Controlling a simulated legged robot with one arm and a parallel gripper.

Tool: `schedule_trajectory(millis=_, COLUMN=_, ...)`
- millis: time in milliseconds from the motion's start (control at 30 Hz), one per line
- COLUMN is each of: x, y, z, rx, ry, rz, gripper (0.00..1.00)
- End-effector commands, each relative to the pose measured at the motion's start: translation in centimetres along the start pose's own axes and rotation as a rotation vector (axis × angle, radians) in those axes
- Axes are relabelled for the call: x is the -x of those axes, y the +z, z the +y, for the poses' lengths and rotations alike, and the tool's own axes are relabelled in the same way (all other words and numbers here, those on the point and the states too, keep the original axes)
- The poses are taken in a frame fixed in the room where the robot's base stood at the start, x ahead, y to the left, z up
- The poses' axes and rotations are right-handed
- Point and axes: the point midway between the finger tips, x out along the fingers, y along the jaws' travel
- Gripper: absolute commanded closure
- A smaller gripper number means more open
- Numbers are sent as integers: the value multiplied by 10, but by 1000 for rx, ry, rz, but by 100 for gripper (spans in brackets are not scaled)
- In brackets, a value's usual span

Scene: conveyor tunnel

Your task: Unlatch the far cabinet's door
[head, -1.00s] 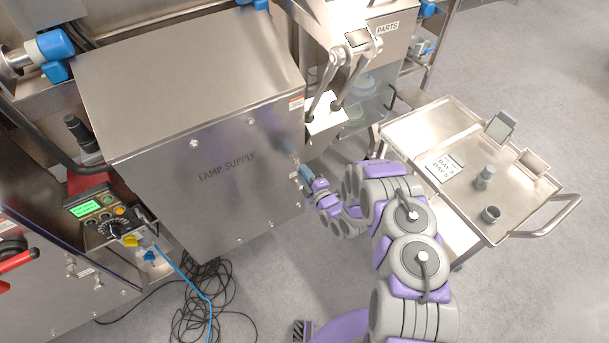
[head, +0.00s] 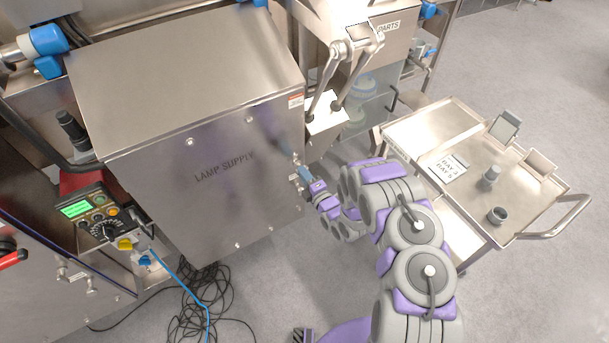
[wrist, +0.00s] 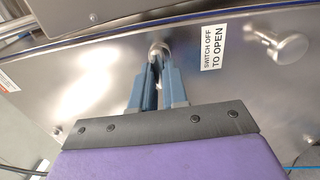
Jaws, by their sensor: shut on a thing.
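A steel cabinet marked LAMP SUPPLY (head: 215,205) fills the middle of the head view. My gripper (head: 303,174) is at the right edge of its front face. In the wrist view my gripper (wrist: 159,62) has its two blue fingers close together on a small metal latch (wrist: 158,48). The fingers hide most of this latch. A second latch with a T-shaped handle (wrist: 282,46) sticks out of the panel to the right, apart from the fingers. A label reading SWITCH OFF TO OPEN (wrist: 214,48) is between the two. The door looks closed.
A steel cart (head: 450,205) with cups and a card stands to the right. A control box with a green screen (head: 90,215) is at the left. Black cables (head: 205,300) lie on the floor below the cabinet. Open floor lies at the far right.

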Motion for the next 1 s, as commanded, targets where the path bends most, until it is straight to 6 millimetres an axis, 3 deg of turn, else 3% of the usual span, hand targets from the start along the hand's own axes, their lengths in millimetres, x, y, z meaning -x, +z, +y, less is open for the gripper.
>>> schedule_trajectory(millis=100, x=2, y=-3, z=-4, rx=-3, ry=-11, rz=6, gripper=100)
schedule_trajectory(millis=133, x=2, y=-3, z=-4, rx=-4, ry=-11, rz=6, gripper=85)
schedule_trajectory(millis=400, x=1, y=-2, z=-2, rx=-2, ry=-5, rz=3, gripper=61)
schedule_trajectory(millis=767, x=10, y=0, z=0, rx=-2, ry=-1, rz=0, gripper=61)
schedule_trajectory(millis=1000, x=55, y=0, z=0, rx=-4, ry=-6, rz=-1, gripper=61)
